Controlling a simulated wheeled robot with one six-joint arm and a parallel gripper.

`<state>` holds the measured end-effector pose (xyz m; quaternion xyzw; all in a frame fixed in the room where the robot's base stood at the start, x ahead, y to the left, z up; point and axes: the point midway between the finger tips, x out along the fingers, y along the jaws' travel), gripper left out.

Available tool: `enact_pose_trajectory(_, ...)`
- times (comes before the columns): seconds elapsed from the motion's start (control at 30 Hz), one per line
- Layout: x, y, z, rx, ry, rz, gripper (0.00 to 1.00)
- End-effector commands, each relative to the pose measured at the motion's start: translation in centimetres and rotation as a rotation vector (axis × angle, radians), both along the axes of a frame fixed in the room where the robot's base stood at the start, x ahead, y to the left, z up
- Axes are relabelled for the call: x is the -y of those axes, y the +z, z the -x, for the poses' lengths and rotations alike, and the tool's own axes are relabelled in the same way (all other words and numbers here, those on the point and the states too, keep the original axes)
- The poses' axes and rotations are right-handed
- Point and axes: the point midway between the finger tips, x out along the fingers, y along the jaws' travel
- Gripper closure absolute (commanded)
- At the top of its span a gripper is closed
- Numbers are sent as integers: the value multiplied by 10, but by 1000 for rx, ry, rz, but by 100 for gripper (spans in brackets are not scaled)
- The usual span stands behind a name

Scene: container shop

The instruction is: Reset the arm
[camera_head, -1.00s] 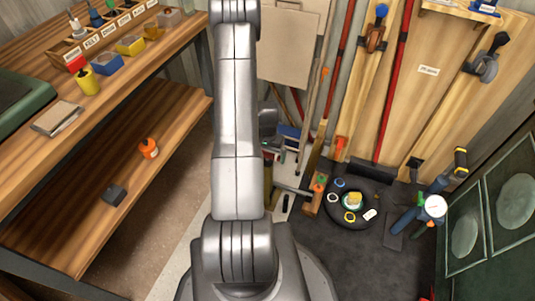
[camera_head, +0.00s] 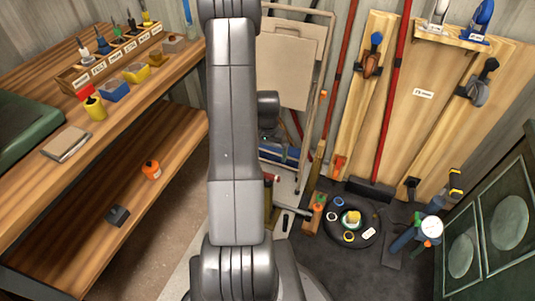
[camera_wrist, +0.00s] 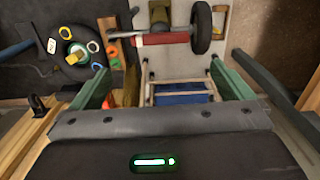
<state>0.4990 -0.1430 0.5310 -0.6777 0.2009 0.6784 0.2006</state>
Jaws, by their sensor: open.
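My arm runs up the middle of the head view, where its grey links hide much of the floor behind. My gripper (camera_wrist: 164,84) shows in the wrist view with two green fingers spread wide apart. Nothing is held between them. Beyond the fingers lie a blue object (camera_wrist: 181,97) in a light frame and a wheel (camera_wrist: 202,28) beside a red-and-white bar (camera_wrist: 163,38). I cannot make out the fingers in the head view.
A wooden workbench (camera_head: 140,100) with a lower shelf (camera_head: 110,205) stands on the left. A round black tray (camera_head: 365,238) with several coloured rings lies on the floor at right. Boards and red poles (camera_head: 393,100) lean on the back wall. A green cabinet (camera_head: 490,225) stands at far right.

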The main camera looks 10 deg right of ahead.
Motion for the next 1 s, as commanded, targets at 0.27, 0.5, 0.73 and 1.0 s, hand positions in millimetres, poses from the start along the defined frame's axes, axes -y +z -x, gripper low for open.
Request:
enact_pose_trajectory(0.27, 0, -4, 0, -1, 0, -1, 0)
enact_pose_trajectory(0.5, 0, -37, 1, -3, -1, -1, 0)
enact_pose_trajectory(0.73, 0, -83, 1, -3, -2, -1, 0)
enact_pose_trajectory(1.0, 0, -129, 0, -1, -3, -1, 0)
